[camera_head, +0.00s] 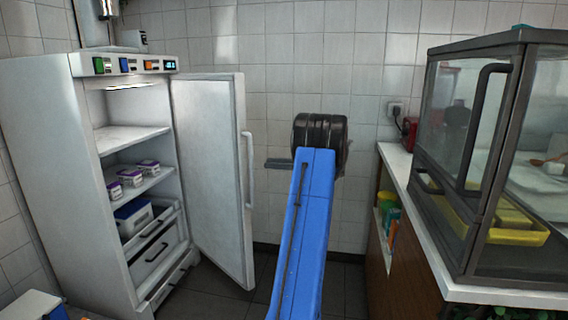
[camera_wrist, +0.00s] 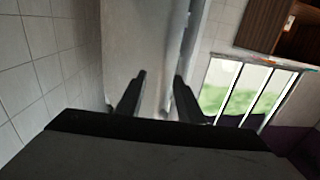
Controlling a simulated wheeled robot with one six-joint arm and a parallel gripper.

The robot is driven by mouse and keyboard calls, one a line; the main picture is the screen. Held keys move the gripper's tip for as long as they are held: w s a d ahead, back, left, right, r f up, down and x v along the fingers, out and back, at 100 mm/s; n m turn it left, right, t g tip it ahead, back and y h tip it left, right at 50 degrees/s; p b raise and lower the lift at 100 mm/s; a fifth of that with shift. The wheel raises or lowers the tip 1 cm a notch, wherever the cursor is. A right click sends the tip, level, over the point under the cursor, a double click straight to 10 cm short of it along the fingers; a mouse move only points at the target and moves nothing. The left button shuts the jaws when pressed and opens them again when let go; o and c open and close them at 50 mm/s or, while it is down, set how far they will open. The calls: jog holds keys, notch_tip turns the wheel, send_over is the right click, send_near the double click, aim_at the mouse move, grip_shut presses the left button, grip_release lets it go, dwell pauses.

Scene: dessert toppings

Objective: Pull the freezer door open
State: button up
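The freezer (camera_head: 40,150) is a tall white cabinet at the left of the head view. Its white door (camera_head: 210,170) stands wide open, swung out to the right, and shelves and drawers show inside. The door's long upright handle (camera_head: 249,170) is on the door's right side. My gripper (camera_head: 272,163) is just right of the handle, with a small gap between them in the head view. In the wrist view its two dark fingers (camera_wrist: 155,90) are apart with nothing seen held between them. The pale door (camera_wrist: 140,40) fills the middle behind them.
Several small tubs (camera_head: 130,178) and a blue-lidded box (camera_head: 133,215) sit inside the freezer. A counter (camera_head: 425,235) with a glass display case (camera_head: 470,150) stands at the right. Dark floor (camera_head: 345,285) lies between the door and the counter.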

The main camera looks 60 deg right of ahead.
jog(key=d, duration=0.1)
jog(key=s+d, duration=0.1)
jog(key=d, duration=0.1)
jog(key=s+d, duration=0.1)
jog(key=shift+s+d, duration=0.2)
jog(key=shift+s, duration=0.05)
dwell(0.4)
jog(key=shift+c, duration=0.7)
